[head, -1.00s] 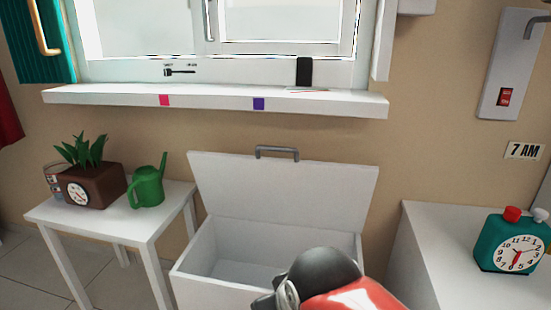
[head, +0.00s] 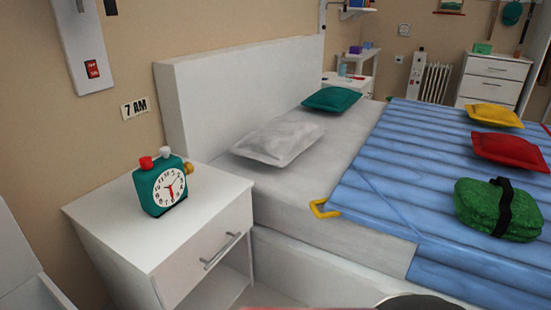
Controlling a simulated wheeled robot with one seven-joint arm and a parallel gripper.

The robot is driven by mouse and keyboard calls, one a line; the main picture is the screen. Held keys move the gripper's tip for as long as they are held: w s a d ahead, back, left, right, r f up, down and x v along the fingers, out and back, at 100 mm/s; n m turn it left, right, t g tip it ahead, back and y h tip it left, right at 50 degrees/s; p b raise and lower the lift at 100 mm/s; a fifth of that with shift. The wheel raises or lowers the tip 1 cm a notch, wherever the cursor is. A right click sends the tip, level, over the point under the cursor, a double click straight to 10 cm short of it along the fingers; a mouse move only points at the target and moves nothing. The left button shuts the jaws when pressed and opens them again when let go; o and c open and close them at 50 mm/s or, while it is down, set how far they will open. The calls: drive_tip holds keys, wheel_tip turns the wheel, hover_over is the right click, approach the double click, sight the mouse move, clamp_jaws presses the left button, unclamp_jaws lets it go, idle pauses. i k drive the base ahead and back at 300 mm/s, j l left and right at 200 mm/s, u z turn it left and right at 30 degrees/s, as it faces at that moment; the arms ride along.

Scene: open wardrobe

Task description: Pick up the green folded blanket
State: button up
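The green folded blanket (head: 487,212) lies on the blue striped bed cover at the right of the head view. A black strap runs around its middle. It looks thick, with rounded edges, and nothing touches it from above. My gripper is not in the head view. Only a small dark and red part of my own body shows at the bottom edge.
The bed (head: 296,205) fills the right, with a blue cover (head: 390,190) and white (head: 280,140), teal (head: 332,100), red (head: 510,151) and yellow (head: 494,116) pillows. A white nightstand (head: 205,235) with a teal alarm clock (head: 161,186) stands at the left.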

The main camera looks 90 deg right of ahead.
sight(498, 209)
drive_tip(key=z, duration=4.9)
drive_tip(key=i+z, duration=0.45)
drive_tip(key=i, duration=0.15)
drive_tip(key=i+j+z, duration=0.15)
drive_tip(key=i+z, duration=0.25)
drive_tip(key=i, duration=0.2)
